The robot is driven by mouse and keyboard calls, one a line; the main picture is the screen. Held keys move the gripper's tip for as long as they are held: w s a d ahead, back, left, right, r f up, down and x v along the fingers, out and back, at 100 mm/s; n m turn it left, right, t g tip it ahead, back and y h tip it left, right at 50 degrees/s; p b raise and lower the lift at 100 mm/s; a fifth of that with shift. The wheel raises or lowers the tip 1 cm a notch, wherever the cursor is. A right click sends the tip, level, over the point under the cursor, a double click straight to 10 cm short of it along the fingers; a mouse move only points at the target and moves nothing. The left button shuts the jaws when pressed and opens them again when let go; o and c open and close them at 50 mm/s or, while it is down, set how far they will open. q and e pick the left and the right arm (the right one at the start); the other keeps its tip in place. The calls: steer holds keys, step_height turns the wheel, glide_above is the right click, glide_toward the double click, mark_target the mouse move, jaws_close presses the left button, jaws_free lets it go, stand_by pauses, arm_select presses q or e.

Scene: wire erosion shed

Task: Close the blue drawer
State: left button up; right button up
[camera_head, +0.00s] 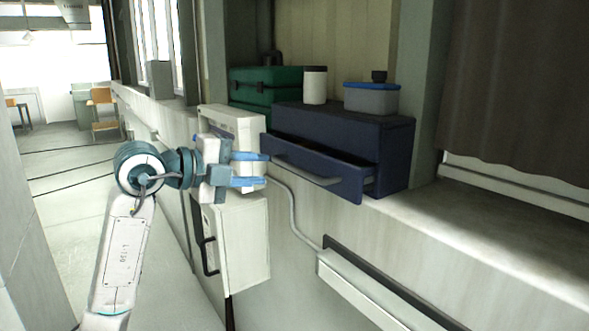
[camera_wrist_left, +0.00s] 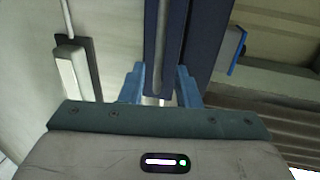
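The dark blue drawer (camera_head: 345,183) is partly pulled out of a blue cabinet (camera_head: 395,145) on the ledge, with a gap showing behind its front panel. A long grey-blue handle (camera_head: 306,172) runs along the front. My left gripper (camera_head: 266,169) is open, its two blue fingers apart and pointing at the left part of the drawer front. In the left wrist view the handle (camera_wrist_left: 161,45) runs between the fingertips (camera_wrist_left: 160,82) and the drawer front (camera_wrist_left: 178,35) lies beyond. I cannot tell whether the fingers touch it. My right gripper is in neither view.
A white jar (camera_head: 315,86) and a grey box with a blue lid (camera_head: 371,99) stand on the cabinet. A green case (camera_head: 262,88) is behind it. A white wall box (camera_head: 236,245) hangs below my left gripper. The ledge (camera_head: 480,215) at right is clear.

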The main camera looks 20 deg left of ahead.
mark_target(293, 170)
arm_select(q)
steer(key=p+x, duration=0.3)
steer(key=x, duration=0.5)
steer(key=shift+w+d+r, duration=0.1)
steer(key=shift+d+r, duration=0.05)
steer(key=shift+x, duration=0.8)
jaws_close()
